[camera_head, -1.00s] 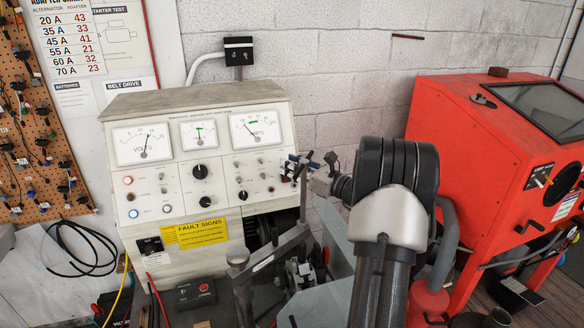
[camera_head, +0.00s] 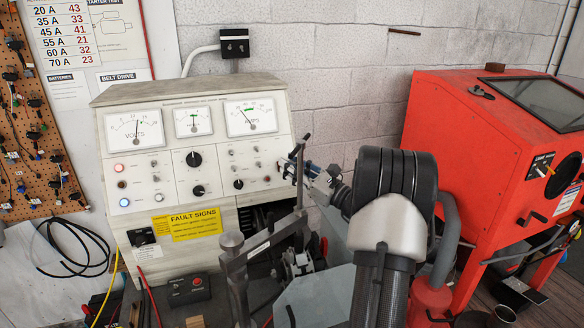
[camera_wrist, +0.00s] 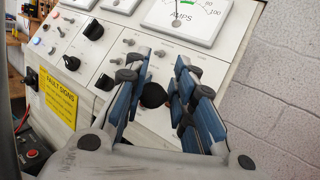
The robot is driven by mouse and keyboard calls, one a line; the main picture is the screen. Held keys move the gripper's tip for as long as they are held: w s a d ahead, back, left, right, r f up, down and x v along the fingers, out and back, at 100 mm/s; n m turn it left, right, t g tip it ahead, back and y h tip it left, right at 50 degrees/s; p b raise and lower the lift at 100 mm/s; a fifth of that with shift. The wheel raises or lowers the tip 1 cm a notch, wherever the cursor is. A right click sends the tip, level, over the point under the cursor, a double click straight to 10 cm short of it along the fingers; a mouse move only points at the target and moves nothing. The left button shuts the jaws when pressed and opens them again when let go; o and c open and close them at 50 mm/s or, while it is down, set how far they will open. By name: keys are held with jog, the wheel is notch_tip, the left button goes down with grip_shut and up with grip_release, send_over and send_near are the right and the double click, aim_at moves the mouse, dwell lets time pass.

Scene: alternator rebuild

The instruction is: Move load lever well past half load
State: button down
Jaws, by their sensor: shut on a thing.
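The test bench panel (camera_head: 148,172) stands at the left with its volts meter (camera_head: 134,128), a small middle meter (camera_head: 193,121) and an amps meter (camera_head: 250,117). My gripper (camera_head: 300,166) is at the panel's right edge. In the wrist view my gripper (camera_wrist: 158,82) has its blue fingers on either side of a round black knob (camera_wrist: 153,95), which I take to be the load lever's. The fingers are shut on it. The lever's shaft and any load scale are hidden by the gripper. The amps needle leans left of upright.
A grey upright bar (camera_head: 302,178) and clamp frame stand close to my gripper, in front of the bench. A red cabinet (camera_head: 462,150) is at the right. A red-button box (camera_head: 188,288) lies below the panel. A pegboard (camera_head: 30,140) hangs at far left.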

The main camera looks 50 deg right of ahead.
jog(key=shift+a+f, duration=0.15)
jog(key=shift+f, duration=0.35)
jog(key=c, duration=1.6)
grip_release()
jog(key=shift+o, duration=0.9)
jog(key=shift+r, duration=0.15)
jog(key=shift+s+r, duration=0.1)
jog(key=v, duration=1.2)
jog(key=shift+c, duration=0.2)
